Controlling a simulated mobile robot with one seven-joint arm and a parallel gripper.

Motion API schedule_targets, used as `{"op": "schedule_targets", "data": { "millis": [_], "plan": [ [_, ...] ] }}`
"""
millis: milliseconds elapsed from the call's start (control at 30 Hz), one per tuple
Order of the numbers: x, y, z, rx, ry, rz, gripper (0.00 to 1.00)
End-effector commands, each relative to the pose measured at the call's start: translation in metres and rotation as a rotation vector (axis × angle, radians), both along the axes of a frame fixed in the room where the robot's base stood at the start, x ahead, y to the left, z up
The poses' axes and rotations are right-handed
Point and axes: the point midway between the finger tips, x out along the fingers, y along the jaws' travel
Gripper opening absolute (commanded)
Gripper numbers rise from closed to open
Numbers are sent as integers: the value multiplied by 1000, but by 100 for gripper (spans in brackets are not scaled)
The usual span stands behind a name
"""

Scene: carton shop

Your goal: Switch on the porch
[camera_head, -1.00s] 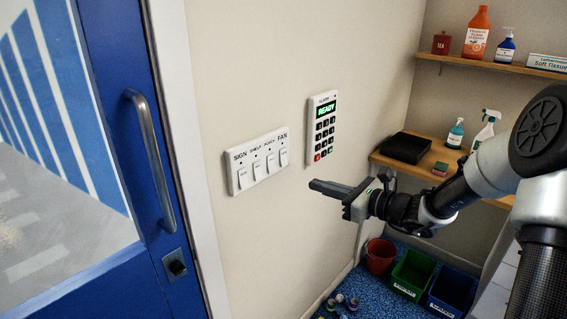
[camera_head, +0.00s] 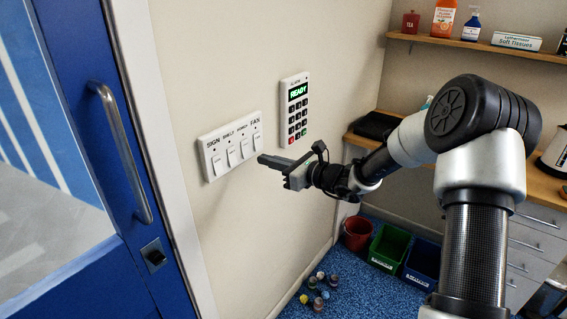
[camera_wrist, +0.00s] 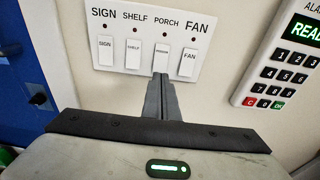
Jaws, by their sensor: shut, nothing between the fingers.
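A white switch plate (camera_head: 230,146) on the wall carries rocker switches labelled SIGN, SHELF, PORCH and FAN. The porch switch (camera_wrist: 161,54) is third from the left, with a small dark red dot above it. My gripper (camera_head: 263,160) is shut and empty, pointing at the plate from its right side. In the wrist view its fingertips (camera_wrist: 160,77) overlap the lower end of the porch switch. I cannot tell whether they touch it. The SHELF switch (camera_wrist: 133,52) and FAN switch (camera_wrist: 188,63) stand close on either side.
A keypad (camera_head: 295,108) reading READY hangs right of the plate. A blue door (camera_head: 95,130) with a long metal handle (camera_head: 122,150) is at left. Shelves stand at right. Bins (camera_head: 388,246) and several small bottles (camera_head: 318,290) are on the blue floor.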

Motion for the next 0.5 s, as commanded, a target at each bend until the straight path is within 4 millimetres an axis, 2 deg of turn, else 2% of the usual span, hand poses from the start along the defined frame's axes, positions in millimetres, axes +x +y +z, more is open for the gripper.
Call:
{"op": "schedule_targets", "data": {
  "millis": [33, 200, 500],
  "plan": [
    [5, 9, -1, 1, 1, 3, 0],
    [21, 27, -3, 1, 1, 1, 0],
    [28, 36, -6, -1, 1, 0, 0]
  ]
}}
